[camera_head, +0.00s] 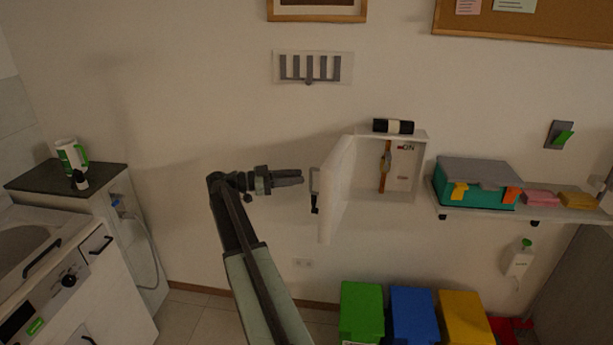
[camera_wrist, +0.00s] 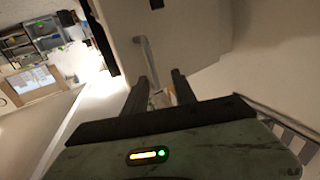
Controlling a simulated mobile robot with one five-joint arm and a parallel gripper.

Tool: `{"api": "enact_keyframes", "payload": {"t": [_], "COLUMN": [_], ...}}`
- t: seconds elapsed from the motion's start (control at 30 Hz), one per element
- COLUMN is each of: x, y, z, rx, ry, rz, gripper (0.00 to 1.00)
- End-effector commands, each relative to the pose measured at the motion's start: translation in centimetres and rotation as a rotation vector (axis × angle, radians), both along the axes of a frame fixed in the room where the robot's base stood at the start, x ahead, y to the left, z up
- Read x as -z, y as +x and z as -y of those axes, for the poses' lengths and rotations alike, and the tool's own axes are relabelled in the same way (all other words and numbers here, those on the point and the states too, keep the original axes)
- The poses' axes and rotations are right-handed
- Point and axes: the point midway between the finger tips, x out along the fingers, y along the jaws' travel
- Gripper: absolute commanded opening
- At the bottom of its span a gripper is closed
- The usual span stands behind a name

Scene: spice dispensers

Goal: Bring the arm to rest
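My gripper (camera_head: 300,177) is at the end of my raised arm, pointing right, just left of the open door (camera_head: 336,188) of a white wall box. In the wrist view my gripper (camera_wrist: 161,80) shows two dark fingers spread apart with nothing held between them. The door's handle (camera_head: 314,182) is close in front of the fingertips. The handle (camera_wrist: 149,58) also shows just beyond the fingers in the wrist view, apart from them as far as I can tell.
The wall box (camera_head: 421,170) has a dark bottle (camera_head: 393,126) on top. A shelf (camera_head: 545,213) with a teal box (camera_head: 470,185) is to the right. Green (camera_head: 362,310), blue (camera_head: 413,312) and yellow (camera_head: 464,315) bins stand below. A counter (camera_head: 60,178) is at left. Open space surrounds my arm's left side.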

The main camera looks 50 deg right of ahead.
Motion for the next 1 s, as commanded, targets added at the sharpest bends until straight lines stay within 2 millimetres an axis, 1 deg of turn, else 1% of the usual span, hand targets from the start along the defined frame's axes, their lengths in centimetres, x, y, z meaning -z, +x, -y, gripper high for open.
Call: {"api": "enact_keyframes", "payload": {"t": [0.03,0.1,0.23,0.7,0.77,0.87,0.9,0.97,1.0], "x": [0.0,0.0,0.0,0.0,0.0,0.0,0.0,-0.1,-0.6], "y": [0.8,1.6,2.3,2.3,2.5,4.1,5.1,6.1,6.5], "z": [-0.7,-1.6,-2.5,-2.5,-2.8,-4.6,-5.8,-8.4,-10.4], "rx": [-0.002,-0.002,0.0,0.002,-0.003,-0.036,-0.058,-0.099,-0.128], "ry": [0.0,0.0,0.0,0.0,0.0,0.0,0.0,-0.003,-0.025], "rz": [0.0,0.0,0.0,0.0,0.0,0.0,0.0,-0.001,-0.009], "gripper": [0.33,0.33,0.33,0.33,0.33,0.33,0.33,0.33,0.33]}}
